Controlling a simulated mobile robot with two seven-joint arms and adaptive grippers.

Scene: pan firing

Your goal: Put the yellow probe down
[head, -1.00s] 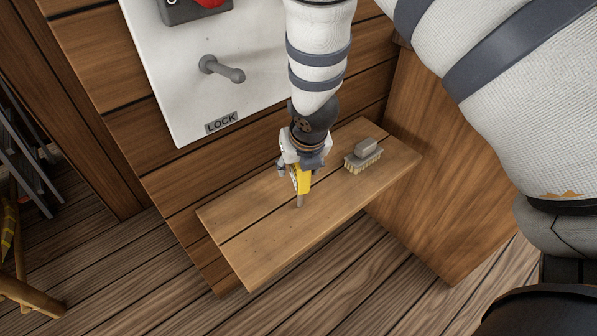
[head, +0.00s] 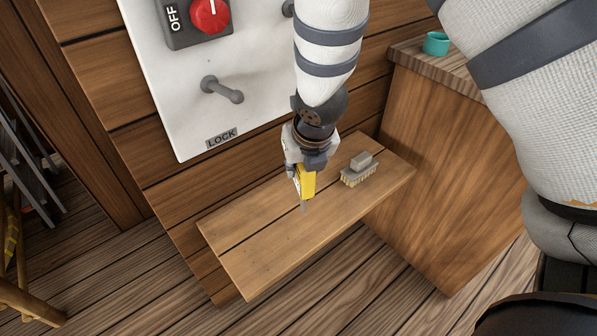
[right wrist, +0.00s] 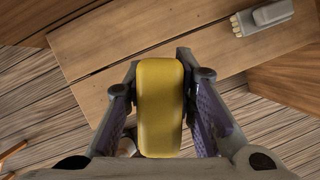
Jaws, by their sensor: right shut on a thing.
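The yellow probe (head: 307,182) is in the jaws of my right gripper (head: 304,168), over the middle of the wooden shelf (head: 255,258). It points down, its thin grey tip close to the shelf top; I cannot tell whether the tip touches. In the right wrist view the probe's yellow body (right wrist: 160,110) sits between the two fingers of my right gripper (right wrist: 158,72), with the shelf (right wrist: 110,85) behind it. My left gripper is not in view.
A grey brush (head: 358,170) lies on the shelf to the right of the probe. A white panel (head: 180,100) with a grey lever (head: 222,90) and red knob (head: 209,15) is behind. A wooden counter (head: 440,170) with a teal item (head: 436,43) stands right. The shelf's left part is clear.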

